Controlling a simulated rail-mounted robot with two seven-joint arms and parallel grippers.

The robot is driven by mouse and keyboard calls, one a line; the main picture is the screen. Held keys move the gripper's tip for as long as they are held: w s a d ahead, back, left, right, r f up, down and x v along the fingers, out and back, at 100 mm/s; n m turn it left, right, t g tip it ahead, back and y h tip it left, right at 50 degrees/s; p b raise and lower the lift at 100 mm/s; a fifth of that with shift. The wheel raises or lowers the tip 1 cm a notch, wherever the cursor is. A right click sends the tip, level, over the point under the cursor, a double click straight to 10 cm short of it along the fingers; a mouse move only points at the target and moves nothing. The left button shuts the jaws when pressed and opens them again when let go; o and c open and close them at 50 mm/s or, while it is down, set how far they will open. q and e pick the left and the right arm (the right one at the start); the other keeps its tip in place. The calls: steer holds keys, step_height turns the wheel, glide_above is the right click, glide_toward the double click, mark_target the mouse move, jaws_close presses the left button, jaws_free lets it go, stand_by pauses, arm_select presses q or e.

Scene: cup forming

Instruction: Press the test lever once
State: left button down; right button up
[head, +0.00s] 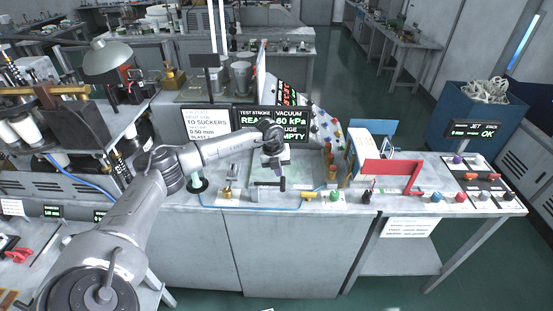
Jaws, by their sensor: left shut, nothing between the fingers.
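My left arm comes in from the lower left, and its gripper (279,175) points down over the front middle of the bench, shut and empty. Just below it lies a grey cylindrical fitting with a dark upright end (283,185). This may be the test lever, but I cannot tell for certain. Whether the fingertips touch it is too small to see. A black display (254,121) behind the arm reads "TEST STROKE" with a word starting "REA", partly hidden. The display beside it (290,115) reads vacuum 60 kPa and "EMPTY". My right gripper is not in view.
A small brass fitting (228,192) and a green button (334,195) stand along the bench's front edge. A red bracket (392,171) and several coloured knobs are to the right. A lamp (107,60) stands at the left. A blue bin (484,108) stands at the back right.

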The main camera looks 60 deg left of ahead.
mark_target(282, 182)
arm_select(q)
steer(key=shift+w+d+f, duration=0.1)
steer(key=shift+w+f, duration=0.1)
steer(key=shift+f, duration=0.8)
steer(key=shift+w+d+f, duration=0.1)
steer(key=shift+w+f, duration=0.05)
steer(key=shift+f, duration=0.8)
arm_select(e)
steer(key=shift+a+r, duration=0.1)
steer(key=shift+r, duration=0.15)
